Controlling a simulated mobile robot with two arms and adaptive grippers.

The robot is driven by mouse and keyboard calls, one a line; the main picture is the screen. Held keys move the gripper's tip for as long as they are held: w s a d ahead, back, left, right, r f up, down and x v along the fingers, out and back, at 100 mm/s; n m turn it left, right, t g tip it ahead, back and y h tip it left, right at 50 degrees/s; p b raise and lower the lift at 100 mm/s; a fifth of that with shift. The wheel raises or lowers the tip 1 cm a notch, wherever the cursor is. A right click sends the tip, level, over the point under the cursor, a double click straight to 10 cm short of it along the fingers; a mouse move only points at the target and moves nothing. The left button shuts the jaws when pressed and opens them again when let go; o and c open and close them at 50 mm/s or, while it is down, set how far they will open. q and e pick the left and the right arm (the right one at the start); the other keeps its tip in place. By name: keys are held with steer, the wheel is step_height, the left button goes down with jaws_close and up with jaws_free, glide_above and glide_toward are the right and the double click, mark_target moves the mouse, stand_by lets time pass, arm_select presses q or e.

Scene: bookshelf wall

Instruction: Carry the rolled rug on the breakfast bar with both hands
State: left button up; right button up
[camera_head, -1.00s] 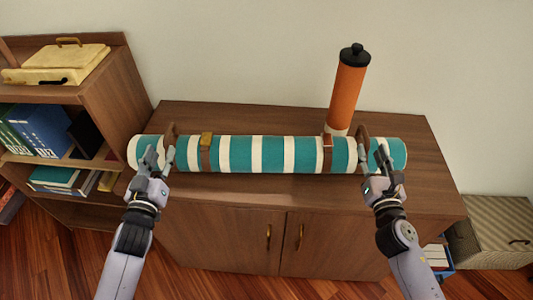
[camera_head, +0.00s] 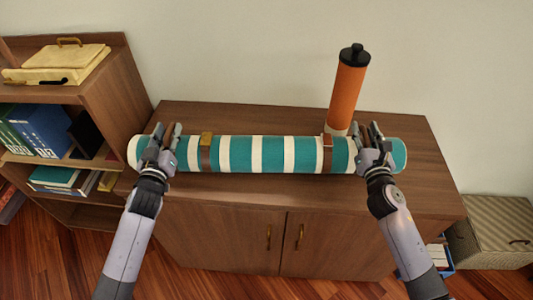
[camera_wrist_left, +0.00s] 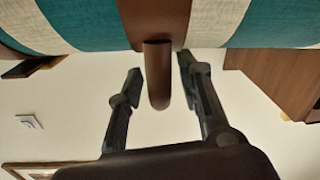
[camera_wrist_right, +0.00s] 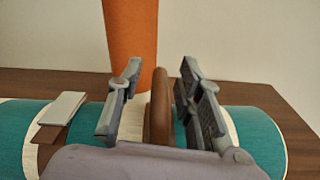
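The rolled rug (camera_head: 255,155), striped teal and white with brown straps, lies lengthwise on the wooden cabinet top (camera_head: 290,195). My left gripper (camera_head: 168,128) is over its left end. In the left wrist view, its two fingers stand apart on either side of a brown loop handle (camera_wrist_left: 158,85), with gaps between. My right gripper (camera_head: 369,128) is over its right end. In the right wrist view, its fingers stand apart on either side of the other brown handle (camera_wrist_right: 160,115), with gaps.
An orange cylinder with a black lid (camera_head: 347,90) stands on the top behind the rug, close to my right gripper. A shelf unit (camera_head: 118,85) with books and a yellow case is at left. A striped box (camera_head: 497,230) is on the floor at right.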

arm_select(q)
jaws_close()
arm_select(e)
jaws_close()
stand_by(0.5)
arm_select(q)
steer(key=shift+w+r, duration=0.15)
steer(key=shift+r, duration=0.2)
arm_select(e)
steer(key=shift+w+r, duration=0.2)
steer(key=shift+r, duration=0.15)
